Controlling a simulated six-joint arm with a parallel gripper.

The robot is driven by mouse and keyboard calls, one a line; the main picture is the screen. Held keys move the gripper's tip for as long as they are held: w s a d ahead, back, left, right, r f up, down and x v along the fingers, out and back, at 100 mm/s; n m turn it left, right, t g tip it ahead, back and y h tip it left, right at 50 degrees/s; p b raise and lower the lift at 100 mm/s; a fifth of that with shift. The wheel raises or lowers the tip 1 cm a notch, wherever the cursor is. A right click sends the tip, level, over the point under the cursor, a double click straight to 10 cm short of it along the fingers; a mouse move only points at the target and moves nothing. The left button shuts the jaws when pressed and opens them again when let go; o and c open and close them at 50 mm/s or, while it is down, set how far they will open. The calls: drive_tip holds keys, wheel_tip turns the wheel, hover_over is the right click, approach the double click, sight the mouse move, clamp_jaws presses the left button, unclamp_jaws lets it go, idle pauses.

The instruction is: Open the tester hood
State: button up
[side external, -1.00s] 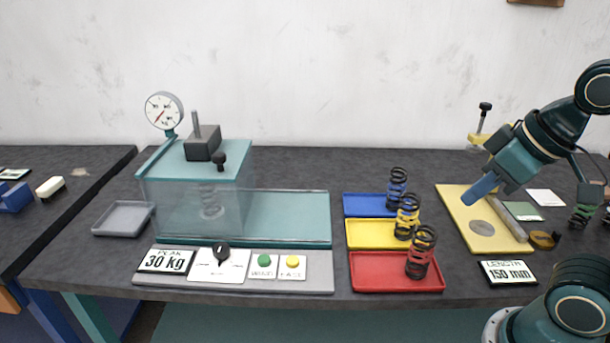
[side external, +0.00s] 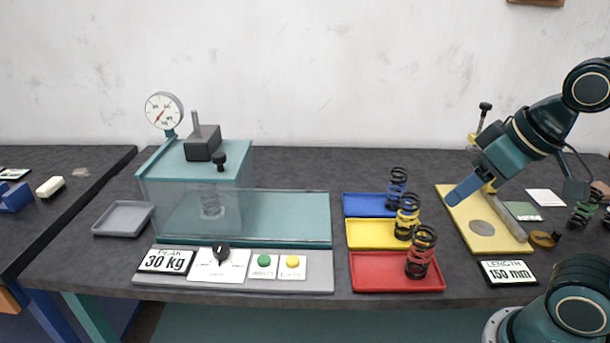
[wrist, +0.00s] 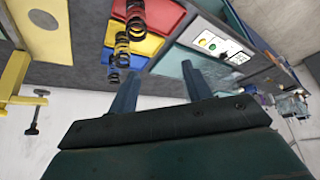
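The tester (side external: 288,215) stands left of centre in the side view, with a teal base. A black knob (side external: 219,161) sits at the hood's upper front. My gripper (side external: 452,200) is at the right, above the yellow plate and well away from the hood. In the wrist view its two fingers (wrist: 162,85) are spread apart with nothing between them.
Blue, yellow and red trays (side external: 368,283) each hold a spring, between tester and gripper. A yellow plate (side external: 455,203) with a post and clamp lies under my gripper. A control panel (side external: 225,285) fronts the tester, reading 30 kg. A grey tray (side external: 123,219) sits left.

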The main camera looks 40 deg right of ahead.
drive_tip(key=w+d+m+t+h, duration=0.25)
drive_tip(key=w+m, duration=0.25)
drive_tip(key=w, duration=1)
drive_tip(key=n+t+y, duration=0.3)
drive_tip(key=n+t, duration=0.3)
drive_tip(key=t, duration=0.4)
approach(223, 158)
drive_tip(key=shift+s+a+r, duration=0.1)
drive_tip(key=shift+s, duration=0.5)
drive_tip(key=shift+s+a+r, duration=0.1)
drive_tip(key=shift+s+a, duration=0.05)
drive_tip(key=shift+s, duration=0.4)
drive_tip(key=shift+w, duration=0.15)
drive_tip(key=shift+w+d, duration=0.1)
drive_tip(key=shift+w, duration=6.7)
clamp_jaws()
